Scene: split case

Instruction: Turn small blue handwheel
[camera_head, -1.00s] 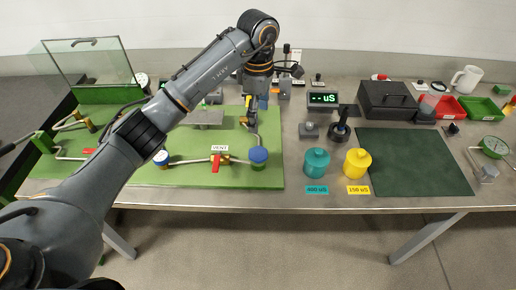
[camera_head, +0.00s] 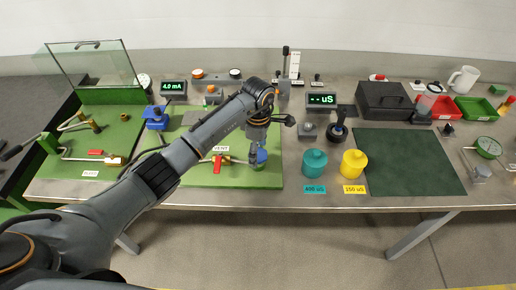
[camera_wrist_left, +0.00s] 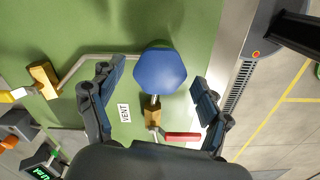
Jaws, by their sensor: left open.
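The small blue handwheel (camera_head: 262,157) sits at the right end of a pipe on the green board (camera_head: 212,178), near the board's front right corner. In the head view my left gripper (camera_head: 256,153) is over it and partly hides it. In the left wrist view the blue handwheel (camera_wrist_left: 160,70) shows as a rounded cap on a brass stem, between the two spread fingers of my left gripper (camera_wrist_left: 156,76). There is a visible gap on both sides, and the fingers are open and empty. My right gripper is not in view.
A red lever (camera_wrist_left: 183,137) on a brass valve and a VENT label (camera_wrist_left: 124,113) are close to the handwheel. A teal pot (camera_head: 314,164) and a yellow pot (camera_head: 353,164) stand to the right. A blue device (camera_head: 155,117) stands behind my forearm.

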